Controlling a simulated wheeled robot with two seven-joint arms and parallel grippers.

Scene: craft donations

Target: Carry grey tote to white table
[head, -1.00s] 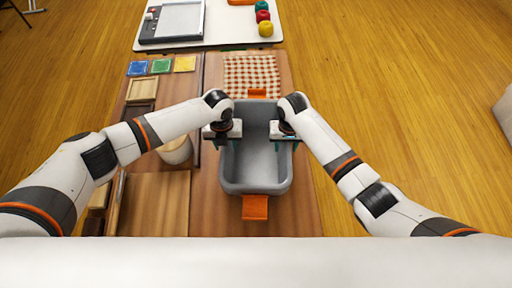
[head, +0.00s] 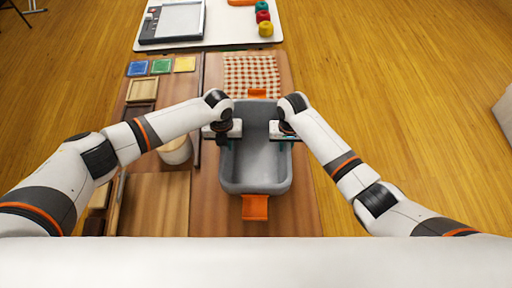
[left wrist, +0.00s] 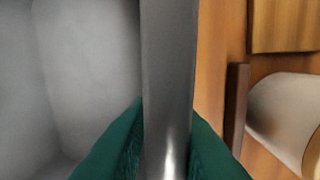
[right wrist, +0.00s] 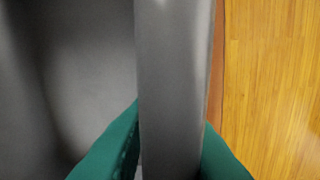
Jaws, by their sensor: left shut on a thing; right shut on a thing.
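The grey tote (head: 256,165) is an open, empty bin with orange handles at its near and far ends. It is over the brown wooden table in the head view; whether it touches the table I cannot tell. My left gripper (head: 228,141) is shut on its left rim, and the left wrist view shows green fingers on both sides of the rim (left wrist: 167,90). My right gripper (head: 285,142) is shut on the right rim, which also shows between green fingers in the right wrist view (right wrist: 172,90). The white table (head: 222,32) stands beyond the wooden table.
A checked cloth (head: 250,75) lies beyond the tote. Blue, green and yellow squares (head: 160,66) and a pale cylinder (head: 176,151) are to the left. The white table holds a framed grey board (head: 180,20) and several coloured balls or spools (head: 265,28). Its middle looks clear.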

